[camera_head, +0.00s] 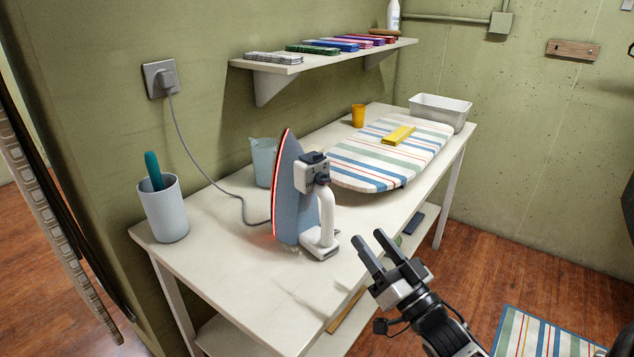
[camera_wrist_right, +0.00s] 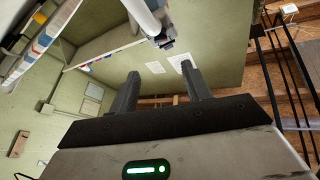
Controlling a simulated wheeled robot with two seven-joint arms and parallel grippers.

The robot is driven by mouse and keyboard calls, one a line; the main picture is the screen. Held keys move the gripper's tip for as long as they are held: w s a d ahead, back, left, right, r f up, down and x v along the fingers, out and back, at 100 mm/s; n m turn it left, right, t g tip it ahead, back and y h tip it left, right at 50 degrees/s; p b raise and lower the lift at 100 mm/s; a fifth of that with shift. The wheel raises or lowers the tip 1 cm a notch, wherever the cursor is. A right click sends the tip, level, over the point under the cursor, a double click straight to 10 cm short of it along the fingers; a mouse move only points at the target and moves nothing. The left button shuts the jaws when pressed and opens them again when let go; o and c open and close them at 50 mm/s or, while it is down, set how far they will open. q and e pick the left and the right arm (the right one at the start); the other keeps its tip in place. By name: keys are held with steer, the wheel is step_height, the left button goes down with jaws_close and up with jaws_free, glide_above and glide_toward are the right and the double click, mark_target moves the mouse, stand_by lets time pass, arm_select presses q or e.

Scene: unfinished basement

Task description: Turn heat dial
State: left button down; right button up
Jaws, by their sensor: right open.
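A blue and white iron (camera_head: 289,200) stands upright on the white table (camera_head: 215,272), its soleplate edge glowing red. Dark knob-like parts (camera_head: 321,179) sit on its white upper body; I cannot tell for sure which one is the heat dial. My right gripper (camera_head: 368,241) is open and empty, in front of the iron and to its right, apart from it. In the right wrist view, its two fingers (camera_wrist_right: 159,72) are spread, and a white part with a dark end, probably of the iron (camera_wrist_right: 146,14), shows beyond them. My left gripper is not in view.
A cord runs from the iron to a wall socket (camera_head: 160,79). A cup (camera_head: 163,215) with a teal item stands left, a light-blue jug (camera_head: 264,160) behind the iron. A striped ironing board (camera_head: 362,172) and white bin (camera_head: 440,112) lie beyond. A shelf (camera_head: 288,64) hangs above.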

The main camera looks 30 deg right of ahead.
mark_target(327, 181)
steer(key=p+x, duration=0.2)
steer(key=x, duration=1.2)
steer(key=shift+w+r, duration=0.2)
steer(key=shift+w, duration=0.15)
steer(key=c, duration=1)
